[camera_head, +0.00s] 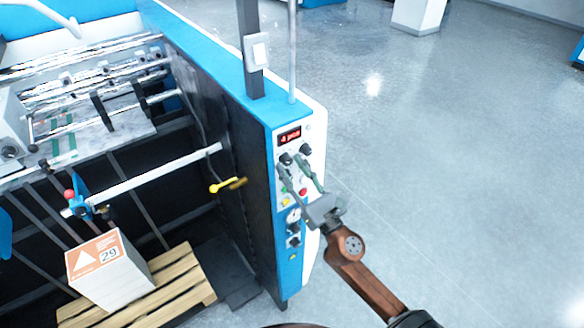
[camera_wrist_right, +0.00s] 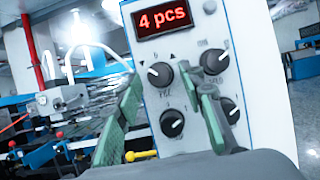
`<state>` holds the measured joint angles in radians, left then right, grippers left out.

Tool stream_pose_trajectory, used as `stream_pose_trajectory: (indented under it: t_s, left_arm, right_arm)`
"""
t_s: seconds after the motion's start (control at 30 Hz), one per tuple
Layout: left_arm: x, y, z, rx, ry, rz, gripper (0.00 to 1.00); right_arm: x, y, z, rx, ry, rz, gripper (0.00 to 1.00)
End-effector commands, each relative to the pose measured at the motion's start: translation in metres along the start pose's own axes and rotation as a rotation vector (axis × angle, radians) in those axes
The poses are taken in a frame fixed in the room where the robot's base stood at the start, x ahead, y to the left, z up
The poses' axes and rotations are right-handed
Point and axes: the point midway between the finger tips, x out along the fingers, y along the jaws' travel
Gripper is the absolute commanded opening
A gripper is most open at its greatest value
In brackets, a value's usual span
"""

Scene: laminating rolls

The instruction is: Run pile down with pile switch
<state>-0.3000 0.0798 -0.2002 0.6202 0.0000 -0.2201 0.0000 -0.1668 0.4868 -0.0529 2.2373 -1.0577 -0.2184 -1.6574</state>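The machine's control panel (camera_head: 289,188) has a red "4 pcs" display (camera_head: 290,136) and several black knobs. In the right wrist view, the upper-left knob (camera_wrist_right: 160,75) has small lettering under it that looks like "PILE". Its white pointer leans to the upper left. My right gripper (camera_head: 296,166) is in front of the upper panel. Its two green-grey fingers are apart, with the upper-left knob between them in the wrist view (camera_wrist_right: 168,85). I cannot tell whether they touch it. The paper pile (camera_head: 112,272), labelled 29, stands on a wooden pallet (camera_head: 185,287). My left gripper is out of view.
Other knobs sit close by: upper right (camera_wrist_right: 214,62), lower left (camera_wrist_right: 172,123) and lower right (camera_wrist_right: 230,110). A red button (camera_head: 302,192) is lower on the panel. A yellow handle (camera_head: 228,185) sticks out inside the machine. The floor (camera_head: 430,150) to the right is clear.

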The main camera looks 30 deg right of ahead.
Motion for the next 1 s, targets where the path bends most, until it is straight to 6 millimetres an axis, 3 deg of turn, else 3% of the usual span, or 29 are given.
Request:
stream_pose_trajectory:
  t_s: [0.5, 1.0]
  left_arm:
    - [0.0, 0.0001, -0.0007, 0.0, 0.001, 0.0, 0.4]
    - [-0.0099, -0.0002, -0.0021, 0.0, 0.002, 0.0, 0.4]
  right_arm:
    - [-0.0002, -0.0001, 0.0004, 0.0, 0.0, 0.0, 0.0]
    - [0.0004, 0.0011, 0.0026, 0.119, -0.002, -0.05, 0.0]
